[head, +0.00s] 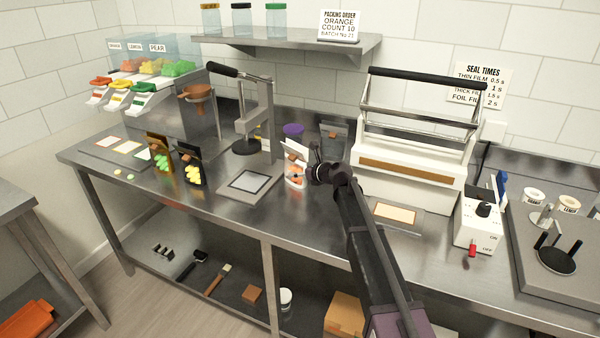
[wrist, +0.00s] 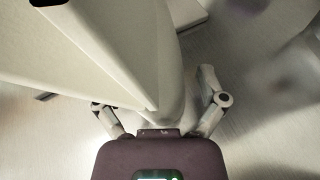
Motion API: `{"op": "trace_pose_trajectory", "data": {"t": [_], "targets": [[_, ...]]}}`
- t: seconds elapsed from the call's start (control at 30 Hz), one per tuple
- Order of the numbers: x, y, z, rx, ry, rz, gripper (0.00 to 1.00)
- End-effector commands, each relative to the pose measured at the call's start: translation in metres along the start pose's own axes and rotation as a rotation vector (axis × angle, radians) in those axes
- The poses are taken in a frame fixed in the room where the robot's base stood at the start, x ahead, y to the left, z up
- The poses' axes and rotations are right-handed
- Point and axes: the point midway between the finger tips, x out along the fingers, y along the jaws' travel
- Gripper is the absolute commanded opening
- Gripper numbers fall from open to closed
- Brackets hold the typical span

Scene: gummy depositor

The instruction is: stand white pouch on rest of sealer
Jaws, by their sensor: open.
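The white pouch (head: 293,155) stands upright on the steel counter, with an orange patch low on its front. My gripper (head: 309,174) is at its right side, low near the counter. In the wrist view a large pale surface, which looks like the white pouch (wrist: 110,55), reaches in between the spread fingers of my gripper (wrist: 160,102). The gripper is open; finger contact cannot be told. The white sealer (head: 410,178) stands to the right with its bar handle raised. A low plate with a tan top (head: 395,213), likely its rest, lies in front of it.
A press with a square plate (head: 250,182) stands left of the pouch. Two dark pouches (head: 190,168) stand farther left. A control box (head: 480,222) is right of the sealer.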

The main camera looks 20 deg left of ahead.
Motion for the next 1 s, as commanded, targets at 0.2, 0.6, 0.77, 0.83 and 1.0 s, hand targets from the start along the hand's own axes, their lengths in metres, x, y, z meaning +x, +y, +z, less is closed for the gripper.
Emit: {"op": "trace_pose_trajectory", "data": {"t": [0.2,0.6,0.77,0.83,1.0], "targets": [[-0.006,0.001,0.003,0.0,0.0,-0.001,0.91],[-0.062,0.002,0.004,0.001,0.0,-0.001,0.91],[-0.089,0.002,0.004,0.001,0.0,-0.002,0.91],[-0.098,0.002,0.004,0.001,0.0,-0.001,0.91],[-0.115,0.001,0.003,0.0,-0.001,-0.001,0.91]]}}
